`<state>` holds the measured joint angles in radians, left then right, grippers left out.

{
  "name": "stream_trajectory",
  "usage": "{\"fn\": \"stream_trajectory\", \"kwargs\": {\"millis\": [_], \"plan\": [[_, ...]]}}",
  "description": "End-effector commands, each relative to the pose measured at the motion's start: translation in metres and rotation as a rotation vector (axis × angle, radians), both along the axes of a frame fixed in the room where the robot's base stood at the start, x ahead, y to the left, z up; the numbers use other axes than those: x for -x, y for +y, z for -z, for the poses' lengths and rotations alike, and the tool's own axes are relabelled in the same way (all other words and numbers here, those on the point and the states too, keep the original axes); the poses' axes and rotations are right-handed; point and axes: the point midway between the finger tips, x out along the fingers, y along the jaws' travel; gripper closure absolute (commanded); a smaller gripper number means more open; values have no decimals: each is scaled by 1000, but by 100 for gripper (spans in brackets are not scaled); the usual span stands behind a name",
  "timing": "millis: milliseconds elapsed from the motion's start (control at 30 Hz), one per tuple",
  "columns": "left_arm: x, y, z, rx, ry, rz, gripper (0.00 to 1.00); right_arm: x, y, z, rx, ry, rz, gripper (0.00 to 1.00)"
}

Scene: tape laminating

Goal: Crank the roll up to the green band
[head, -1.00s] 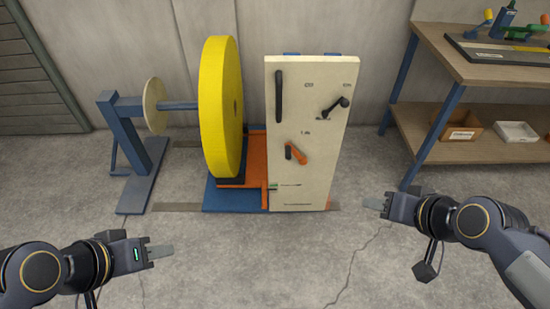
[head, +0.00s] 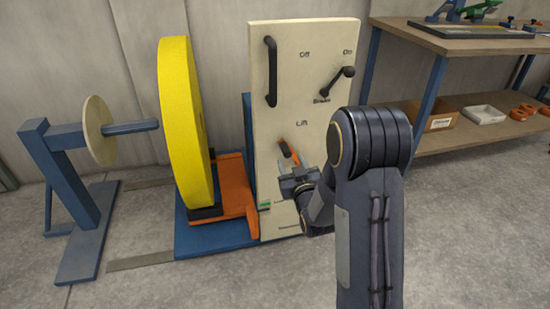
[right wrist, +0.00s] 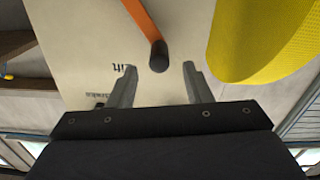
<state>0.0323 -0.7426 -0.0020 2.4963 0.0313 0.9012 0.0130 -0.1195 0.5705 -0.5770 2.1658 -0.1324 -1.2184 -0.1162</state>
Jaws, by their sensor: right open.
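The large yellow roll (head: 182,130) stands upright on an orange cradle (head: 235,200) over a blue base, left of the cream panel (head: 262,120). The lift crank (head: 287,150) is an orange arm on the panel below the word "Lift". In the right wrist view its dark knob (right wrist: 158,57) sits between and just beyond my fingertips. My right gripper (head: 290,172) is open at the crank; it also shows in the right wrist view (right wrist: 160,72). A small green band (head: 264,206) shows at the panel's lower left edge. My left gripper is out of view.
A blue stand with a pale disc (head: 98,130) and a shaft is left of the roll. A black handle (head: 270,70) and a black brake lever (head: 338,82) are on the panel. A workbench (head: 465,45) with a lower shelf stands at the right. The floor in front is bare.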

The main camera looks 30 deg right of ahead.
Motion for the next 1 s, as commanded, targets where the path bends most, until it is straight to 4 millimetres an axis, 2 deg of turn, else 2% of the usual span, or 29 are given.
{"fn": "stream_trajectory", "kwargs": {"millis": [200,400,767,1000], "plan": [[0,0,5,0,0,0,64,-35,-8,-1,0,-2,-1,55],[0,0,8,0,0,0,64,-58,-14,-1,-1,0,0,55],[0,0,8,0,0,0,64,-64,-15,-1,-2,1,0,55],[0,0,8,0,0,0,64,-64,-15,-1,-2,1,0,86]]}}
